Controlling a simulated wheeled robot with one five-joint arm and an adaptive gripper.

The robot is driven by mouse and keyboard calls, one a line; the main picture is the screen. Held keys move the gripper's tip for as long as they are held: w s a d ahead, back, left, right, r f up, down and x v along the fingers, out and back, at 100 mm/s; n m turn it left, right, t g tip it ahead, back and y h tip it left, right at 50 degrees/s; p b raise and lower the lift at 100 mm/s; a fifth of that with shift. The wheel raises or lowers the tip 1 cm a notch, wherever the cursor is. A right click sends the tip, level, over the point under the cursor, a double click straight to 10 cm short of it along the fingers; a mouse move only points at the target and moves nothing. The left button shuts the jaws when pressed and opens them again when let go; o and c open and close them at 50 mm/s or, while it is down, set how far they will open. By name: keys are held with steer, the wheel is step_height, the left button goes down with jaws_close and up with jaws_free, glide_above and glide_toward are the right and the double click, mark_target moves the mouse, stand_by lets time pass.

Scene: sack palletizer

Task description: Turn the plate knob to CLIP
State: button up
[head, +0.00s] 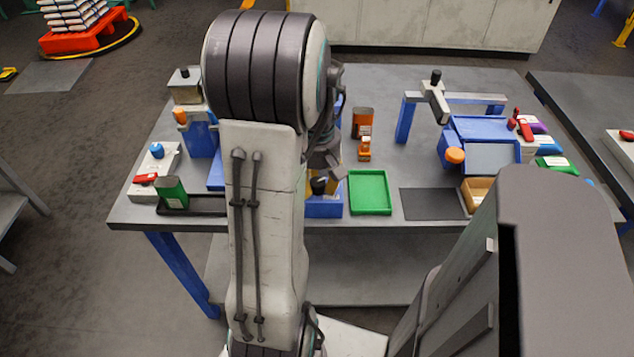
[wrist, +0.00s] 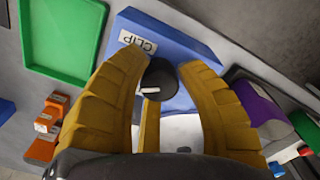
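In the wrist view a round black knob (wrist: 159,76) with a pale mark stands on a blue plate (wrist: 190,47). A white label reading CLIP (wrist: 138,42) is on the plate, up and left of the knob. A narrow yellow strip (wrist: 151,122) shows below the knob. The two yellow fingers of my gripper (wrist: 163,72) are on either side of the knob, with their tips very close to it. I cannot tell whether they touch or grip it. In the head view my arm hides most of this spot; part of a blue box (head: 323,207) shows beside it.
A dark mat (head: 431,204) and a blue station (head: 487,128) stand further right. A purple sack (wrist: 259,103) shows in the wrist view.

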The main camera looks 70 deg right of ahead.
mark_target(318, 180)
jaws_close()
steer(key=shift+m, duration=0.4)
steer(key=m, duration=0.5)
steer(key=shift+m, duration=0.4)
steer(key=m, duration=0.5)
steer(key=shift+s, duration=0.1)
steer(key=shift+m, duration=0.3)
steer(key=o, duration=0.6)
jaws_free()
steer(key=shift+d, duration=0.1)
steer(key=shift+r, duration=0.1)
step_height(318, 180, up, 12)
steer(key=shift+f, duration=0.1)
